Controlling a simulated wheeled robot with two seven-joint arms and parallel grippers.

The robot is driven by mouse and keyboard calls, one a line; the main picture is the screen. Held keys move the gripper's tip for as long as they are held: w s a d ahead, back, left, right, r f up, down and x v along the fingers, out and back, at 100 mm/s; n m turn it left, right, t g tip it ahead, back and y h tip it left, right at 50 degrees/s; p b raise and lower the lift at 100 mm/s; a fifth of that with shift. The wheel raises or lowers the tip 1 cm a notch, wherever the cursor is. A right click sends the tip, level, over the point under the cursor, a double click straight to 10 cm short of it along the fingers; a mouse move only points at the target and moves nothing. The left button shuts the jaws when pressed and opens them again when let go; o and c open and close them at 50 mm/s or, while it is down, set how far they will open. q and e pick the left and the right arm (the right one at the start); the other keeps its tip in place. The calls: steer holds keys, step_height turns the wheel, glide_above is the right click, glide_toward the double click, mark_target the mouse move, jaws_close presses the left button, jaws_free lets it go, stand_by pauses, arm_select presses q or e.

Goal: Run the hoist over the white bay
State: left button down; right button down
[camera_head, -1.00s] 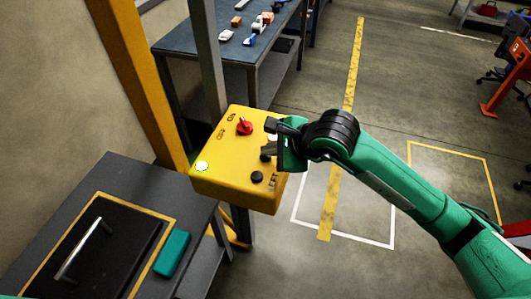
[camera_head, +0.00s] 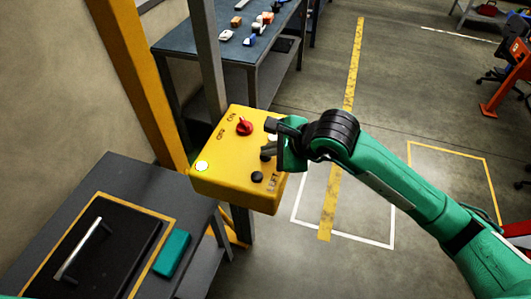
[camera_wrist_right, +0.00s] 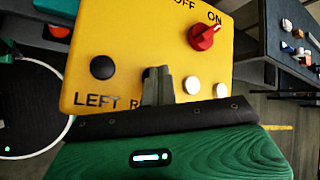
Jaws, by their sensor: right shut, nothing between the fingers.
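The yellow control box (camera_head: 225,165) stands left of centre in the head view. It carries a red switch (camera_head: 244,126), turned towards ON in the wrist view (camera_wrist_right: 205,36), a pale lamp (camera_head: 202,166) and a black button (camera_head: 257,177), labelled LEFT in the wrist view (camera_wrist_right: 103,67). My right gripper (camera_head: 266,155) is shut and empty, its fingertips (camera_wrist_right: 157,82) over the spot beside the LEFT button, above a mostly hidden label starting with R. I cannot tell whether they touch a button. The white bay outline (camera_head: 393,232) lies on the floor. The hoist and my left gripper are not in view.
A yellow floor stripe (camera_head: 329,205) crosses the white bay, and a yellow-outlined bay (camera_head: 487,175) lies to its right. A grey bench (camera_head: 207,205) with a black handled lid (camera_head: 115,250) and teal block (camera_head: 172,253) is at front left. A blue-topped table (camera_head: 205,46) stands behind.

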mark_target(269, 158)
steer(key=shift+r, duration=0.85)
steer(key=shift+r+p, duration=1.1)
steer(key=shift+r, duration=1.4)
